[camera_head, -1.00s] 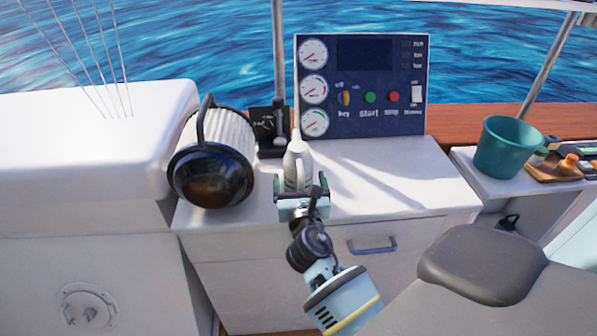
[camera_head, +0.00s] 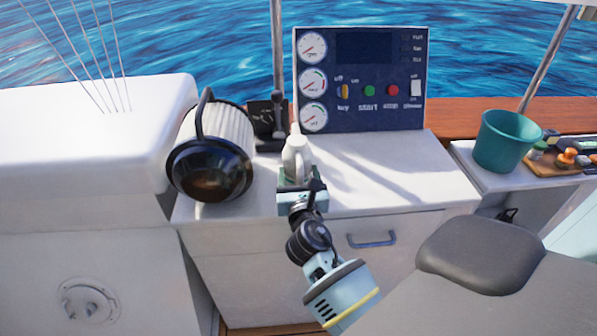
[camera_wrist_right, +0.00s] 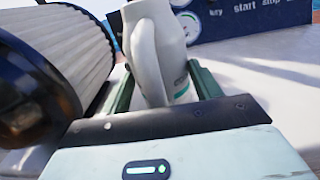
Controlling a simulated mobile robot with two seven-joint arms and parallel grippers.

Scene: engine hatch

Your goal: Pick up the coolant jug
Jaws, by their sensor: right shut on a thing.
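The coolant jug (camera_head: 296,158) is a white bottle with a handle. It stands upright near the front of the white counter, before the instrument panel. My right gripper (camera_head: 298,182) reaches in from the front and is shut on the lower part of the jug. In the right wrist view the jug (camera_wrist_right: 158,42) sits between the two dark green fingers, with its handle facing the camera. The jug's base is hidden by the gripper, so I cannot tell whether it touches the counter. My left gripper is not in view.
A large ribbed filter with a black cap (camera_head: 212,160) lies close to the left of the jug. A black lever unit (camera_head: 268,122) and the instrument panel (camera_head: 362,80) stand behind. The counter right of the jug is clear. A teal bucket (camera_head: 503,142) stands farther right.

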